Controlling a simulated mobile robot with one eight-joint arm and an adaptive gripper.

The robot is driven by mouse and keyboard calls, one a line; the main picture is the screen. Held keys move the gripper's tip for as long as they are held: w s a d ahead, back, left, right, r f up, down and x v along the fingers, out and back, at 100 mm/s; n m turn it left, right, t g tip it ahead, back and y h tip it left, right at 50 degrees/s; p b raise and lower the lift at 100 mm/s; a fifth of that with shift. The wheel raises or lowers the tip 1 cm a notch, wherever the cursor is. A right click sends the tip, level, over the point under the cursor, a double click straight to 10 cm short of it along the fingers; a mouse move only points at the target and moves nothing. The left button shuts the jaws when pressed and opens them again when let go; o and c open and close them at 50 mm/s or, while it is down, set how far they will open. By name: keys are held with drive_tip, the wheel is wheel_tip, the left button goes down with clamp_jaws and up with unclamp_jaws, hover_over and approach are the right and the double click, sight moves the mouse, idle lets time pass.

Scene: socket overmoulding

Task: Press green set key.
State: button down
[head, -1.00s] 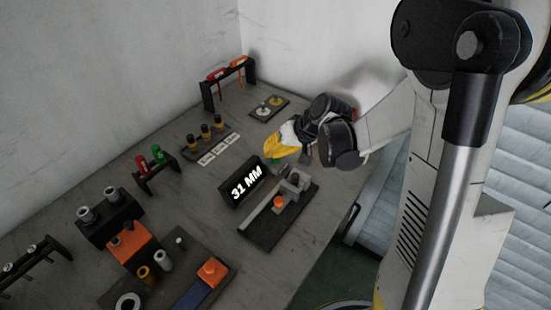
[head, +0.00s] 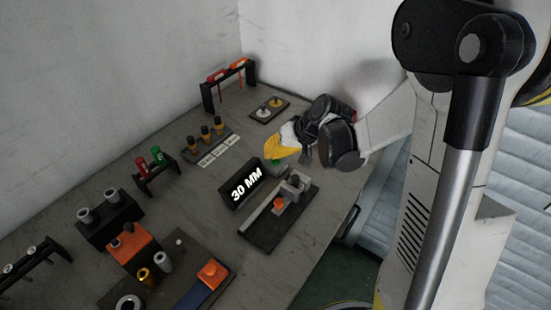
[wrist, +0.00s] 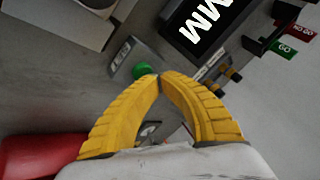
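The green set key (wrist: 143,70) is a round green button on a small grey block beside the black display (head: 241,186), which reads 30 MM. The key also shows in the head view (head: 277,162), partly hidden by my gripper. My gripper (wrist: 160,77) has two yellow ribbed fingers with their tips together and nothing visible between them. In the wrist view the tips are right next to the green key's edge; I cannot tell whether they touch it. In the head view my gripper (head: 268,153) is just above the key block.
A dark fixture (head: 265,232) with an orange knob lies in front of the display. Red and green gauges (head: 150,160) stand in a rack to the left. A row of dark pegs (head: 206,133) stands behind. The bench right of the fixture is clear.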

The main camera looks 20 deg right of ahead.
sight(272, 161)
drive_tip(key=shift+r, duration=0.5)
drive_tip(key=shift+r+p, duration=2.1)
drive_tip(key=shift+r, duration=0.4)
drive_tip(key=shift+s+r, duration=0.25)
drive_tip(key=shift+r, duration=0.1)
drive_tip(key=s+r+h, duration=0.1)
drive_tip(key=s+r, duration=0.2)
drive_tip(key=s, duration=0.3)
drive_tip(key=s+r+t+h, duration=0.1)
drive_tip(key=s+r+h, duration=0.1)
drive_tip(key=s+r, duration=0.2)
drive_tip(key=s+d+r+h, duration=0.1)
drive_tip(key=s+r+h, duration=0.1)
drive_tip(key=s, duration=0.8)
drive_tip(key=shift+r+n+t, duration=0.3)
drive_tip(key=shift+r+t, duration=0.1)
drive_tip(key=shift+r, duration=0.35)
